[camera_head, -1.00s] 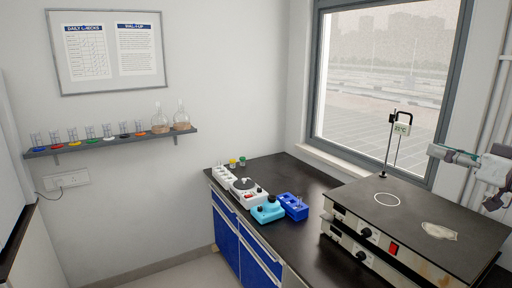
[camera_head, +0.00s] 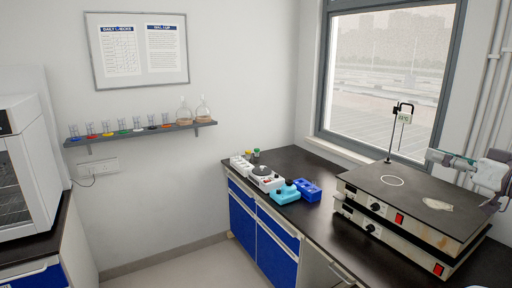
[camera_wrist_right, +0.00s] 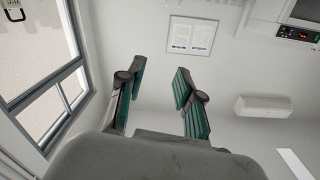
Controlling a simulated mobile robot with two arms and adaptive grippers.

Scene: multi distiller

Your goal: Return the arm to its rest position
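My right arm comes in from the right edge of the head view. Its gripper (camera_head: 440,158) is above the far right of the dark bench, beyond the stacked hot plates (camera_head: 440,212), and touches nothing that I can see. In the right wrist view the same gripper (camera_wrist_right: 160,76) has its two green-padded fingers apart, with only the pale wall between them. It is open and empty. My left arm and left gripper are not in view.
A stand with a temperature display (camera_head: 405,118) rises behind the hot plates. A turquoise device (camera_head: 286,192), a blue rack (camera_head: 308,188) and a white stirrer (camera_head: 265,178) stand further left on the bench. A white oven (camera_head: 28,170) is at the left. The floor between is clear.

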